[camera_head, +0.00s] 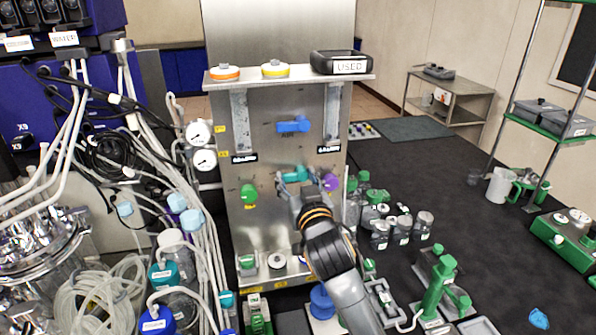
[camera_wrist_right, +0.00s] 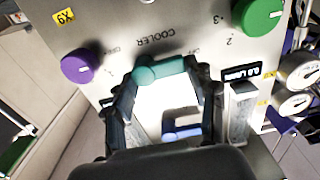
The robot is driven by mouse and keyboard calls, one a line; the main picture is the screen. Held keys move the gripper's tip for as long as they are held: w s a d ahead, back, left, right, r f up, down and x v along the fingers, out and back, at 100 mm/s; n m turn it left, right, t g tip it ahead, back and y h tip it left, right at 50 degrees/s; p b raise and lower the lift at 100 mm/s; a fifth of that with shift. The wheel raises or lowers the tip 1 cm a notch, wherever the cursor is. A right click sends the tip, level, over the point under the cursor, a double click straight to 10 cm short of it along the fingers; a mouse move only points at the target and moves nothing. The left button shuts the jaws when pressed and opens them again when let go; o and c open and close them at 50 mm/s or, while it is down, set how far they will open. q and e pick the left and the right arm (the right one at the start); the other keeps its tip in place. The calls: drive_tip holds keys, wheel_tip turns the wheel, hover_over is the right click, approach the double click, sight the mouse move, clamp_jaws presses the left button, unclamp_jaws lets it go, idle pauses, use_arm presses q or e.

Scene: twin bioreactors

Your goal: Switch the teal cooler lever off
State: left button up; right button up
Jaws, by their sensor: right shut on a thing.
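The teal cooler lever (camera_head: 295,173) sits on the steel panel (camera_head: 285,225) between a green knob and a purple knob, below a blue lever. It lies roughly level along the panel. In the right wrist view the teal lever (camera_wrist_right: 162,71) shows beneath the upside-down COOLER lettering, with small marks on both sides, one reading OFF. My right gripper (camera_head: 298,182) is at the lever, with its fingers at the lever's two ends. In the right wrist view my right gripper (camera_wrist_right: 163,82) is shut on it. My left gripper is out of view.
The purple knob (camera_head: 330,182) is close beside my right gripper; the green knob (camera_head: 249,195) is farther left. The blue lever (camera_head: 293,125) is above. Gauges (camera_head: 204,160) and hoses crowd the left. Bottles (camera_head: 402,228) stand on the dark bench right of the panel.

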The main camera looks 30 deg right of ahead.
drive_tip(key=shift+r, duration=0.1)
drive_tip(key=o, duration=0.9)
drive_tip(key=shift+o, duration=1.3)
drive_tip(key=shift+w, duration=0.2)
drive_tip(key=shift+s, duration=0.2)
drive_tip(key=v, duration=0.7)
drive_tip(key=shift+s+f, duration=0.1)
drive_tip(key=shift+f, duration=0.1)
